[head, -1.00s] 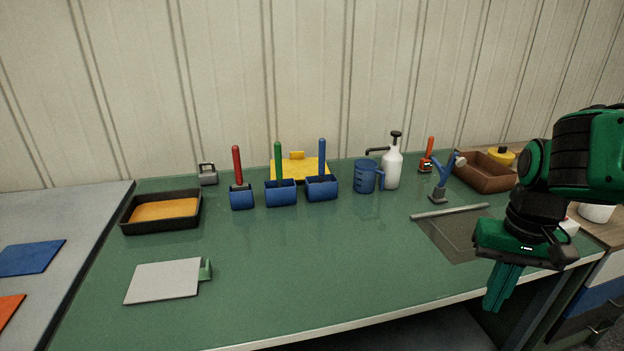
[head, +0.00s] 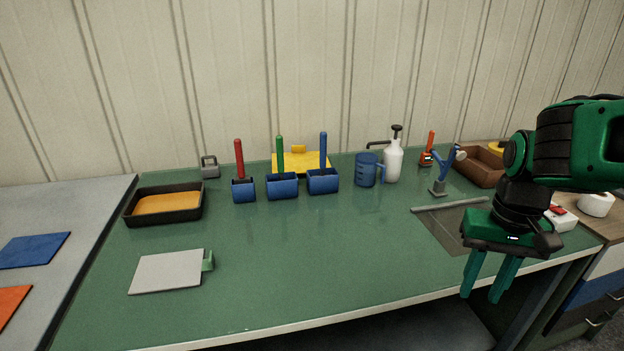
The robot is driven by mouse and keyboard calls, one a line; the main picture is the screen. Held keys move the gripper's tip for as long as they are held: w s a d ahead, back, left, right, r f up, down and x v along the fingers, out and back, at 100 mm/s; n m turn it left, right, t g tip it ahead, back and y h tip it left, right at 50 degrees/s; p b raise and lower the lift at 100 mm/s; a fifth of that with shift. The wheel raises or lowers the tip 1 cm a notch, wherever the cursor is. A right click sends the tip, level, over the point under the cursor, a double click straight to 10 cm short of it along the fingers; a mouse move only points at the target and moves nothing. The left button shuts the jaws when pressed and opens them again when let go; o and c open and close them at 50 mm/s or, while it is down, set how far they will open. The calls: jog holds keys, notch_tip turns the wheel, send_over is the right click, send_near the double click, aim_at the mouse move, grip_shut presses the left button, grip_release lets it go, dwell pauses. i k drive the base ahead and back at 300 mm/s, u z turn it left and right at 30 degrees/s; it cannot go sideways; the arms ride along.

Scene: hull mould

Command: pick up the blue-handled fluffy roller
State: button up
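The blue handle (head: 323,147) of the roller stands upright in a blue holder (head: 323,182), the rightmost of three at the back middle of the green table. Its fluffy part is hidden inside the holder. A green handle (head: 280,153) and a red handle (head: 239,158) stand upright in the two holders to its left. My gripper (head: 486,296) is at the right, by the table's front edge, pointing down. Its two green fingers are apart with nothing between them. It is well away from the blue handle, to the right and nearer to me.
A blue measuring jug (head: 367,170) and a white spray bottle (head: 393,158) stand right of the holders. A black tray (head: 140,214) and a grey flat board (head: 168,271) lie left. The table's middle front is clear.

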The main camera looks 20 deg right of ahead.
aim_at(322, 135)
jog(key=u, duration=2.25)
jog(key=k, duration=1)
jog(key=z, duration=1.6)
jog(key=i, duration=1)
jog(key=u, duration=0.05)
